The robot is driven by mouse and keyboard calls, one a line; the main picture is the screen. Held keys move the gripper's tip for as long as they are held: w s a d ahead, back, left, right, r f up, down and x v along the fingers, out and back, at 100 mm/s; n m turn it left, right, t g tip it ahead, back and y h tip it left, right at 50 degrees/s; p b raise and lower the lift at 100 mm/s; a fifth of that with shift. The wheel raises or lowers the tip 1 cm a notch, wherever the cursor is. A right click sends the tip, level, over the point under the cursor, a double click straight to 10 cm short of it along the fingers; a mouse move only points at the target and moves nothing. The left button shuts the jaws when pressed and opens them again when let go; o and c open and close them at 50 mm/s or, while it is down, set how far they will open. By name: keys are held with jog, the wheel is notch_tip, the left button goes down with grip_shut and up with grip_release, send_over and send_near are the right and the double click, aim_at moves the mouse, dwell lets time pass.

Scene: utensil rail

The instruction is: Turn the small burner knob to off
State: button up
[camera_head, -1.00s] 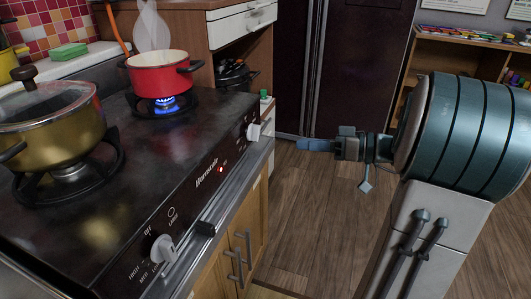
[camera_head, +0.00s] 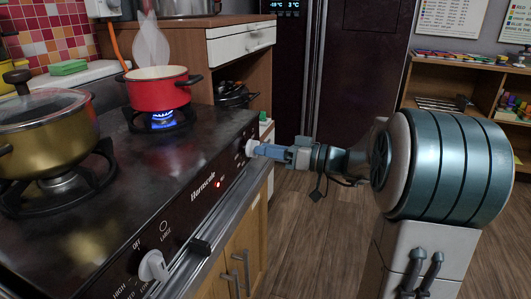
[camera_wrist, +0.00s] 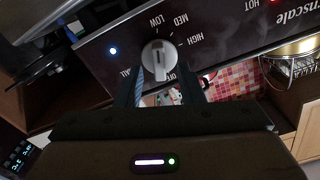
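The small burner knob (camera_head: 250,147) is white and sits on the far end of the dark stove front. My gripper (camera_head: 262,150) reaches in from the right, level with the knob. In the wrist view its fingers (camera_wrist: 160,80) are apart, one on each side of the knob; contact is not clear. A blue flame (camera_head: 163,121) burns under the red pot (camera_head: 158,90).
A second white knob (camera_head: 153,266), marked LARGE, is on the near end of the panel. A gold lidded pot (camera_head: 45,135) stands on the near burner. Open floor (camera_head: 310,250) lies to the right.

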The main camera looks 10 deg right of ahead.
jog(key=shift+w+a, duration=0.35)
jog(key=shift+a, duration=0.2)
